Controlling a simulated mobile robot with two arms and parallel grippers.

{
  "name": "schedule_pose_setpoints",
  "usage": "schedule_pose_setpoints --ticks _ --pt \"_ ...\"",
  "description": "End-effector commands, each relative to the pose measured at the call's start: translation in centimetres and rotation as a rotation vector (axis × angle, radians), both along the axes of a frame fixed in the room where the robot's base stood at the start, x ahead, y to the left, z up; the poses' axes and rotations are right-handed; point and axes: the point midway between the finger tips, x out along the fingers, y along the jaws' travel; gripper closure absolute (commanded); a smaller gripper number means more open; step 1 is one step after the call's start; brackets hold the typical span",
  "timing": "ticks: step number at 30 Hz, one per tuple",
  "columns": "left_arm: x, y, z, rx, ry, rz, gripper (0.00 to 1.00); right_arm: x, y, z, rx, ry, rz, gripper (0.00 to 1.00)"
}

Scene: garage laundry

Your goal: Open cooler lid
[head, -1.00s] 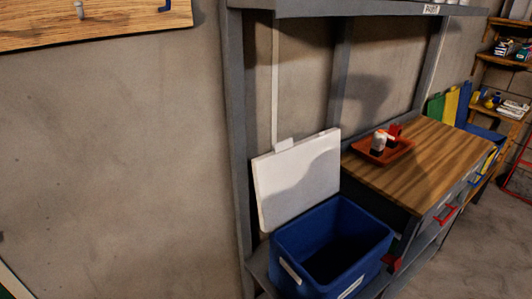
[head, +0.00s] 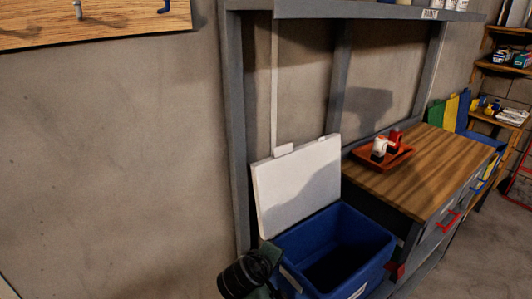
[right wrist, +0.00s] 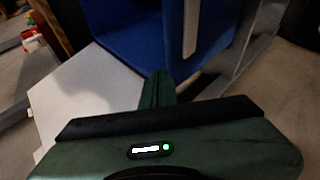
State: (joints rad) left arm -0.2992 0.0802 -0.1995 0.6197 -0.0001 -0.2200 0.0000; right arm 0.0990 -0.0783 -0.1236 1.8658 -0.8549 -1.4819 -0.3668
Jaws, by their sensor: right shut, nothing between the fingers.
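The blue cooler (head: 370,262) stands on the low shelf of the grey rack, with its dark inside showing. Its white lid (head: 298,185) stands raised and tilted back at the rear, towards the wall. In the right wrist view the cooler's blue side (right wrist: 135,25) with a white handle strip (right wrist: 190,28) is close ahead. My right gripper (right wrist: 157,80) has its green fingers shut and empty, pointing at the cooler. In the head view my dark wrist shows at the cooler's left front corner. Whether the fingers touch the cooler cannot be told. My left gripper is out of view.
A wooden-topped bench (head: 430,165) with an orange tray (head: 378,157) of bottles stands right of the cooler. A grey rack post (head: 237,130) rises behind the lid's left side. The wall at left is clear below the hook board (head: 95,22).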

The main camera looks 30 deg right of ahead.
Motion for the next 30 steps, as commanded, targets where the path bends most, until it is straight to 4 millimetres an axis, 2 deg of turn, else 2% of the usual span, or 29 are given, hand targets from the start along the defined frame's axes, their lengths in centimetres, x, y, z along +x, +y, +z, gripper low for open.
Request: schedule_pose_setpoints --ticks 1,2,3,6,9,12,15,19,30 --pt "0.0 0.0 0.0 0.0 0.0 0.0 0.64 3.4 -0.1 3.2 -0.101 -0.009 0.004 1.0" --pt "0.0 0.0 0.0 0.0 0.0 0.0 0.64 5.0 -0.2 5.1 -0.171 -0.005 0.006 1.0" --pt "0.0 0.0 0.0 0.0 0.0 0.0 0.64 7.0 -0.2 7.9 -0.264 0.003 0.006 1.0" --pt "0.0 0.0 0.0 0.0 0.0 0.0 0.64 10.5 0.3 14.1 -0.457 0.023 0.004 1.0" --pt "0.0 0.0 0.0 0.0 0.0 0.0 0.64 12.3 1.0 18.6 -0.583 0.039 -0.002 1.0" --pt "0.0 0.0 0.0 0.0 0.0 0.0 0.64 13.3 1.6 21.5 -0.664 0.05 -0.008 1.0" --pt "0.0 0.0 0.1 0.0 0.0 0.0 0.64 13.7 1.7 22.8 -0.701 0.055 -0.012 1.0" --pt "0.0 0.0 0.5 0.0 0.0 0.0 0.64 14.2 0.6 23.1 -0.711 0.059 -0.016 1.0" --pt "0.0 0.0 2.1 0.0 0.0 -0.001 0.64 16.7 -5.4 22.8 -0.707 0.058 -0.016 1.0"
